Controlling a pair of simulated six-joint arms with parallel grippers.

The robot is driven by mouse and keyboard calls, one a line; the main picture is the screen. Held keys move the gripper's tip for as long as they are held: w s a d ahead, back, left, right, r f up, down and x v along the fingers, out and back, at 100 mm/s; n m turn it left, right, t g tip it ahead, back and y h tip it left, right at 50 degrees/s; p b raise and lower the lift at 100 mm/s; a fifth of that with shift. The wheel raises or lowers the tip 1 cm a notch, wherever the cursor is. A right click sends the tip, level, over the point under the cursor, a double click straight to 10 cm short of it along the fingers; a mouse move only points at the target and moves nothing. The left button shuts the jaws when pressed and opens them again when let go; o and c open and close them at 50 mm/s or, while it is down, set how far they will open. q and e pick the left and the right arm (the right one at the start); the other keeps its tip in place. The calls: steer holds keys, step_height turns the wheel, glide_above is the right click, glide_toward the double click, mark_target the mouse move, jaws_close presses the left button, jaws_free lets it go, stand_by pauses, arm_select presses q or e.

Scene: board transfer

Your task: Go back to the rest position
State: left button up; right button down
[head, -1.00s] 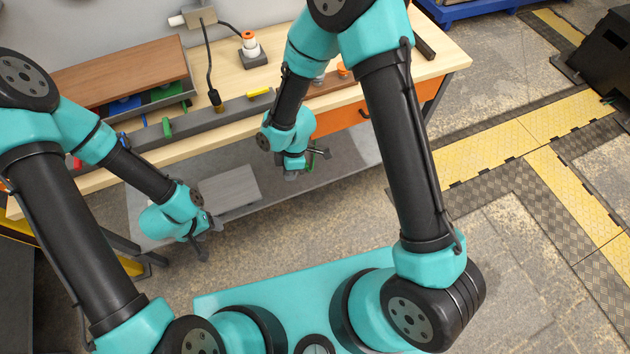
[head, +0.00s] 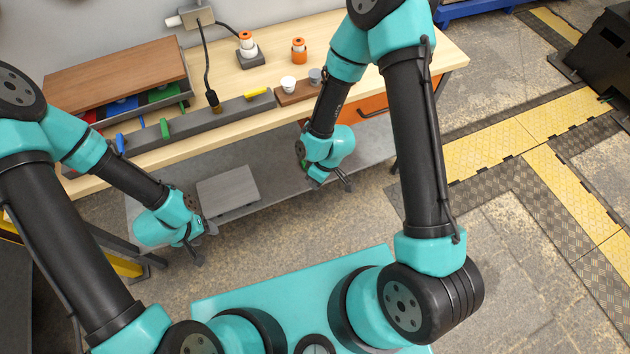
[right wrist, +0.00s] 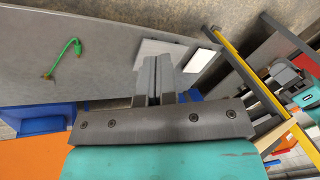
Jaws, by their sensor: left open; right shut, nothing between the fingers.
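My left gripper (head: 203,243) is open and empty in the head view, in front of the bench and its lower shelf, low and to the left. My right gripper (head: 343,186) hangs in front of the bench at the middle right. In the right wrist view its fingers (right wrist: 155,78) are together with nothing between them. A grey board (head: 228,190) lies flat on the lower shelf between the two grippers, apart from both. It also shows behind the fingers in the right wrist view (right wrist: 148,48).
The lower shelf (head: 280,180) is otherwise mostly clear. Open floor lies at the right.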

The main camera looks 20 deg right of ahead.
steer(key=s+d+f+m+t, duration=0.1)
steer(key=s+d+f+m, duration=0.1)
steer(key=s+d+m, duration=0.3)
steer(key=d+m, duration=0.3)
steer(key=m, duration=0.2)
steer(key=shift+s+d+f+t, duration=0.2)
steer(key=shift+d+f+t, duration=0.1)
steer(key=shift+t, duration=0.1)
stand_by(0.8)
